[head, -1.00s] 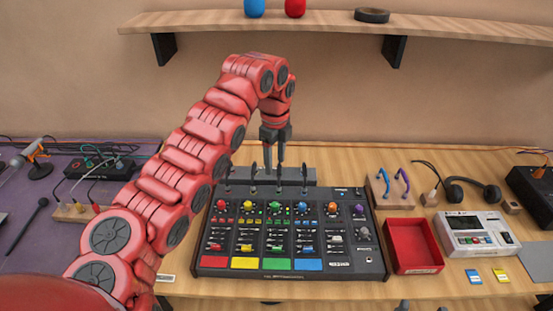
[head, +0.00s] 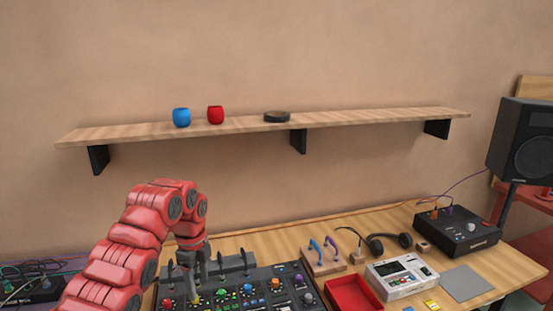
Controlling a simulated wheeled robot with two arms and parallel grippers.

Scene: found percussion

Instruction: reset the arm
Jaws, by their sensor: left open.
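My left arm, red and segmented, comes in from the lower left. My left gripper (head: 198,272) points down over the back left part of the black mixer (head: 262,289), which has coloured knobs. I see nothing held in it, and its fingers are small and dark against the mixer. Whether the fingertips touch the mixer, I cannot tell. My right gripper does not show.
A wall shelf (head: 370,119) holds a blue cup (head: 181,117), a red cup (head: 215,115) and a dark ring (head: 277,117). A red tray (head: 352,293), a light device (head: 401,277), headphones (head: 388,243) and a black box (head: 458,230) stand to the right. A speaker (head: 522,140) is at far right.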

